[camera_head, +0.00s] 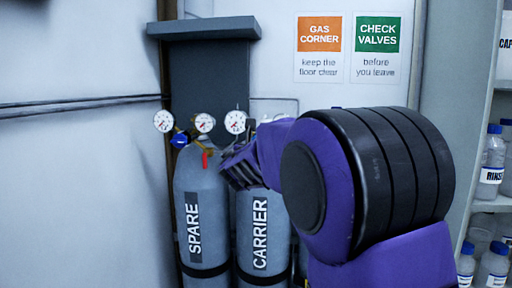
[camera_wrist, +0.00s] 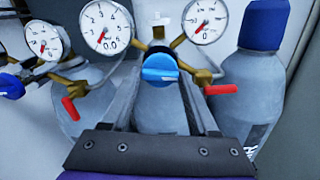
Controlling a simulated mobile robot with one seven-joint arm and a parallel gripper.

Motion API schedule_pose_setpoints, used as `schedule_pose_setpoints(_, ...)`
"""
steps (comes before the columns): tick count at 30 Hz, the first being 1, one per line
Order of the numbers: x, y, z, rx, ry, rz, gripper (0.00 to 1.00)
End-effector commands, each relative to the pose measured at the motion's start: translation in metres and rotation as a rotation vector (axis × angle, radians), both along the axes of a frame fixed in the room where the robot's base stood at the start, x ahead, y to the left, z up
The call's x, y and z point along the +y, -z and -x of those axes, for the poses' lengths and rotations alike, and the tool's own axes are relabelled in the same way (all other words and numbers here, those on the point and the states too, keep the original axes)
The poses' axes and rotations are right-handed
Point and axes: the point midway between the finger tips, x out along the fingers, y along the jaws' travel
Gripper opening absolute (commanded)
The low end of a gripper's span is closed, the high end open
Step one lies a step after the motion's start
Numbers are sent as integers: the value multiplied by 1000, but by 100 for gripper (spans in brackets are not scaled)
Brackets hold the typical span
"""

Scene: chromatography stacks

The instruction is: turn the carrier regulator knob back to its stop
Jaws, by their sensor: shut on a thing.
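The carrier regulator knob (camera_wrist: 160,68) is blue and shows in the wrist view on a brass regulator body, between two gauges. My gripper (camera_wrist: 160,78) is shut on it, one finger on each side. In the head view my gripper (camera_head: 238,168) is in front of the upper part of the grey CARRIER cylinder (camera_head: 262,268) and hides the knob. In the wrist view, the gauge left of the knob (camera_wrist: 106,27) and the gauge right of it (camera_wrist: 205,18) have red needles pointing to the lower left.
The SPARE cylinder (camera_head: 190,268) stands close on the left with its own blue knob (camera_head: 180,139) and a red lever (camera_head: 205,158). In the wrist view a red lever (camera_wrist: 220,89) lies right of my fingers. A blue-capped cylinder (camera_wrist: 265,25) stands further right. Shelves with bottles (camera_head: 490,165) are at far right.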

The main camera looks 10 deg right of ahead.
Motion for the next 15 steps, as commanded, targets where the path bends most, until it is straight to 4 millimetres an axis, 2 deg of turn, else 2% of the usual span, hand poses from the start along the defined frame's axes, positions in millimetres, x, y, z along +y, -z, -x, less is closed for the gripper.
schedule_pose_setpoints(9, 0, 0, 0, 53, 0, 166, 4)
schedule_pose_setpoints(15, 0, -1, 0, 64, 0, 199, 4)
